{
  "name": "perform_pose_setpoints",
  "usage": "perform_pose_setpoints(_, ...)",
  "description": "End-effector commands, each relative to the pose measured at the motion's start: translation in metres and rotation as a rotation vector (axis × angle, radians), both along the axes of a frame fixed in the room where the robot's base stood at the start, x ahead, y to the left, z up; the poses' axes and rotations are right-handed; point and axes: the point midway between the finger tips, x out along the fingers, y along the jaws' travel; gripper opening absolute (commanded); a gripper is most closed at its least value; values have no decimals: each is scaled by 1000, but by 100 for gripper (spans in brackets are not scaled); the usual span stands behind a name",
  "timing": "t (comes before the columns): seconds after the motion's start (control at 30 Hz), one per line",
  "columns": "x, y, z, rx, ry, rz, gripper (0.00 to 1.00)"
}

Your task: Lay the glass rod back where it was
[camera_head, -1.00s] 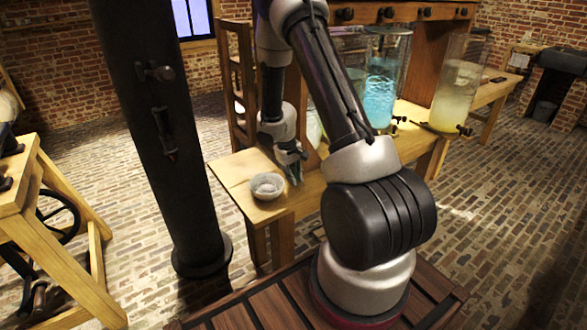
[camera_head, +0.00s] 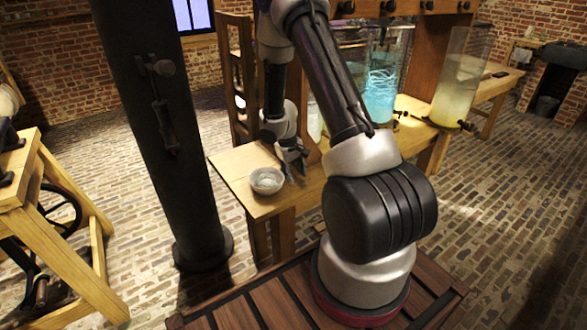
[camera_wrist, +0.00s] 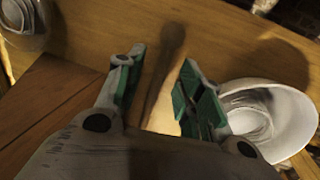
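My gripper (camera_head: 294,167) is low over the near end of the wooden bench, just right of a pale bowl (camera_head: 267,181). In the wrist view, my gripper's green-padded fingers (camera_wrist: 160,80) stand apart with a clear gap. A thin brownish streak (camera_wrist: 168,62) runs along the bench between them; I cannot tell whether it is the glass rod or a shadow. The bowl (camera_wrist: 295,118) is close beside the right finger in the wrist view. I cannot make out the glass rod for certain in either view.
A glass jar of blue liquid (camera_head: 381,88) and one of yellow liquid (camera_head: 458,88) stand farther along the bench (camera_head: 232,168). A glass vessel (camera_wrist: 24,22) shows at the wrist view's upper left. A dark column (camera_head: 160,130) rises left of the bench.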

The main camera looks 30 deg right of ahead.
Motion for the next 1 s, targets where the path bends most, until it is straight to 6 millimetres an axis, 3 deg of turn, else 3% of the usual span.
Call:
perform_pose_setpoints(0.17, 3, 4, 23, -3, -6, 1, 38)
perform_pose_setpoints(0.4, 2, 15, 77, -1, -7, 0, 38)
perform_pose_setpoints(0.6, 1, 21, 107, 0, -3, 1, 38)
perform_pose_setpoints(0.9, 0, 22, 117, 0, 3, 9, 38)
perform_pose_setpoints(1.0, -15, 22, 115, -2, 58, 16, 38)
